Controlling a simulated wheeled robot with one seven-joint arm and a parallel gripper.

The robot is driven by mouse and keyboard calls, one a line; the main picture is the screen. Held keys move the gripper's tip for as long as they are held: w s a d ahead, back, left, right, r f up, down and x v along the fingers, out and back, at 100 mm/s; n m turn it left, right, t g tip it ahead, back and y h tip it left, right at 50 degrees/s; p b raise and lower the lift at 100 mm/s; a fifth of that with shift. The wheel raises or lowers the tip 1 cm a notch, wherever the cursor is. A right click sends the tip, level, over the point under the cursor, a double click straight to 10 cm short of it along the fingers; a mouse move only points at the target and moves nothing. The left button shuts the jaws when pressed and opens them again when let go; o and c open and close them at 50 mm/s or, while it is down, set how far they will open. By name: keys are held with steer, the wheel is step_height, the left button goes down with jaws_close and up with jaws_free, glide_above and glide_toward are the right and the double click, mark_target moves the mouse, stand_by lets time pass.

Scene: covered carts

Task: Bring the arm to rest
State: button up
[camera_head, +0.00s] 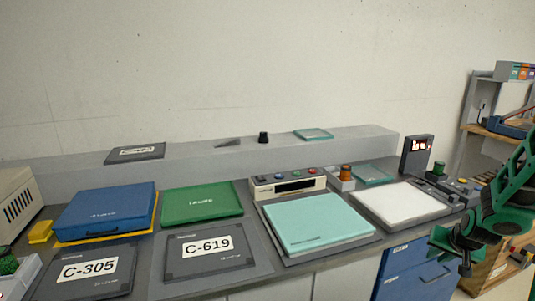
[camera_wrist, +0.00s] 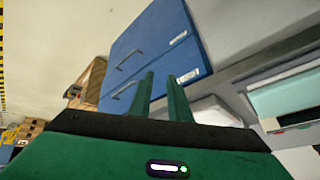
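My gripper (camera_head: 450,256) is at the lower right of the head view, at the end of my green arm, beside the right end of the counter and in front of the blue drawer cabinet (camera_head: 408,272). In the wrist view my gripper's two green fingers (camera_wrist: 161,74) stand apart with a narrow gap and nothing between them. The blue cabinet (camera_wrist: 150,50) with its handles fills the background behind them. I see no object held.
The grey counter (camera_head: 345,247) carries a blue case (camera_head: 105,211), a green case (camera_head: 201,204), a turquoise lid (camera_head: 317,222), a white panel (camera_head: 402,203) and dark plates marked C-305 (camera_head: 88,270) and C-619 (camera_head: 205,247). Wooden shelving (camera_head: 487,130) stands at the right.

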steer(key=s+a+r+g, duration=0.2)
steer(key=s+a+r, duration=0.2)
steer(key=s, duration=0.6)
steer(key=s+a+r+g+y, duration=0.1)
steer(key=s+a+r, duration=0.3)
steer(key=s, duration=0.7)
steer(key=s+a+r+g+y, duration=0.1)
steer(key=s+a+r+g, duration=0.2)
steer(key=s, duration=0.8)
step_height(320, 180, up, 2)
steer(key=shift+a+r, duration=0.25)
steer(key=shift+a, duration=0.15)
steer(key=shift+w+f+g, duration=0.25)
steer(key=shift+w+g, duration=0.05)
steer(key=shift+w, duration=0.25)
